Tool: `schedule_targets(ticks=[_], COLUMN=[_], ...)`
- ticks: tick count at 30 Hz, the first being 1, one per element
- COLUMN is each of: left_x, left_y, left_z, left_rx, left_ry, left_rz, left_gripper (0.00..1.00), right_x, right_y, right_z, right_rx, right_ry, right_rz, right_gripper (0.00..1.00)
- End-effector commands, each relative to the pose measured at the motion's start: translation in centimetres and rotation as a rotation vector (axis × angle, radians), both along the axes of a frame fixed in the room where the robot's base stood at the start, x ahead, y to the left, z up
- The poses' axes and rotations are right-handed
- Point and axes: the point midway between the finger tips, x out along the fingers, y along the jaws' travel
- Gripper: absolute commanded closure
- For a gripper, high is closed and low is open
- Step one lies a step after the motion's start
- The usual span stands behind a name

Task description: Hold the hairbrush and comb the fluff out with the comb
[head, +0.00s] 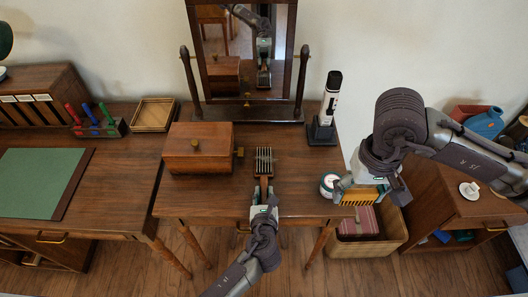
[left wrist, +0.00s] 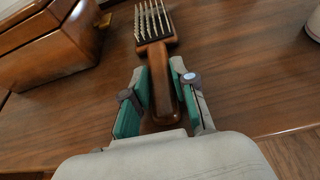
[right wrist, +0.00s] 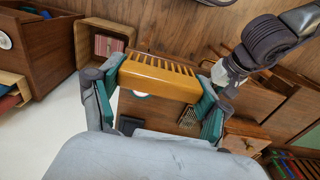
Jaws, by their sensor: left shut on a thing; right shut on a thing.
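The hairbrush (head: 263,168) has a brown wooden handle and a head of pale bristles facing up. My left gripper (head: 264,204) is shut on its handle near the table's front edge; the left wrist view shows the handle (left wrist: 160,88) between the green pads. The amber comb (head: 362,196) is in my right gripper (head: 366,182), shut on it, to the right of the table and well apart from the brush. In the right wrist view the comb (right wrist: 158,80) spans the fingers, teeth pointing away. I cannot pick out fluff clearly among the bristles.
A wooden box (head: 198,150) with a knob stands left of the brush. A mirror (head: 245,60) stands behind. A black-and-white upright device (head: 327,110) and a round tin (head: 329,186) are on the right. A basket (head: 378,246) is on the floor below the comb.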

Motion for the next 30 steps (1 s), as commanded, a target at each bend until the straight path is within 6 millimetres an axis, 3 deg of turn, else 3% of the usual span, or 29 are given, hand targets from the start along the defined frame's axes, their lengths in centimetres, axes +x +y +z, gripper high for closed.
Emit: schedule_targets(ticks=[3, 4, 9, 20, 23, 30], left_x=[0.0, 0.0, 0.0, -0.4, -1.4, -6.1], left_y=[0.0, 0.0, 0.0, 0.0, 0.0, 0.0], left_z=[0.0, 0.0, 0.0, 0.1, 0.5, 2.4], left_rx=[0.000, 0.000, 0.000, 0.000, -0.001, -0.001], left_ry=[0.001, 0.001, 0.001, 0.001, 0.001, 0.002], left_rz=[0.000, 0.000, 0.000, 0.000, -0.002, -0.001], left_gripper=[1.00, 0.72, 0.44, 0.44, 0.44, 0.44], right_x=[0.0, 0.0, 0.0, 0.0, 0.0, 0.0], right_y=[0.0, 0.0, 0.0, 0.0, 0.0, 0.0], right_z=[0.0, 0.0, 0.0, 0.0, 0.0, 0.0], right_rx=[0.000, 0.000, 0.000, 0.000, 0.000, 0.000], right_ry=[0.000, 0.000, 0.000, 0.000, 0.000, 0.000], right_rz=[0.000, 0.000, 0.000, 0.000, 0.000, 0.000], right_gripper=[0.51, 0.51, 0.51, 0.51, 0.51, 0.51])
